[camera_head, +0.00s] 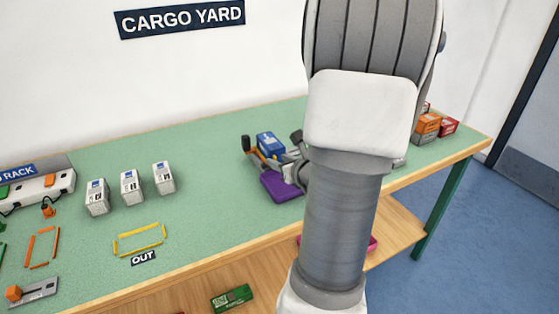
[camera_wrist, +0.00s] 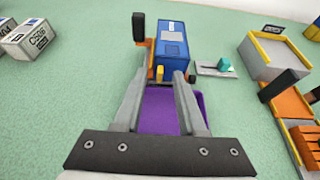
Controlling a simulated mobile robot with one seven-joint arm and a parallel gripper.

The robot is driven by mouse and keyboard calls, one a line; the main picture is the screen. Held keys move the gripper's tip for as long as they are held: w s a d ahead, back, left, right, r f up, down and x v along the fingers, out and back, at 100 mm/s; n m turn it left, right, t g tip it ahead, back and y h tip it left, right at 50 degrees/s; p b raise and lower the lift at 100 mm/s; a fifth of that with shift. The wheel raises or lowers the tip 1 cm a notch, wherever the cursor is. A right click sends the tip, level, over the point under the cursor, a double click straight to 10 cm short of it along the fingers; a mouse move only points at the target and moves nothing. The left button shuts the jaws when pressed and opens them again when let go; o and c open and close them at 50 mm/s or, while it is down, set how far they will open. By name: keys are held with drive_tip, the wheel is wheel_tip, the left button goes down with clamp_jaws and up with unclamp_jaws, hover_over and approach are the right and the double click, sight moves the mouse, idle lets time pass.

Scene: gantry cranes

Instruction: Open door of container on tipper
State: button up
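A blue container (camera_wrist: 172,45) with a grey panel on top rests on the tipper, whose orange frame (camera_wrist: 151,60) and black post (camera_wrist: 139,27) show on its left. A small yellow piece (camera_wrist: 160,73) is at the container's near end. The container also shows in the head view (camera_head: 270,145), behind a purple tray (camera_head: 279,188). In the head view my arm hides most of the gripper.
A teal lever (camera_wrist: 224,64) on a plate and a grey, yellow-rimmed box (camera_wrist: 277,54) stand to the right. White containers (camera_head: 131,188) stand left; a yellow OUT frame (camera_head: 139,239) lies nearer. Orange and red boxes (camera_head: 428,123) are at the far right. Green tabletop between is clear.

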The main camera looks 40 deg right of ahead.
clamp_jaws()
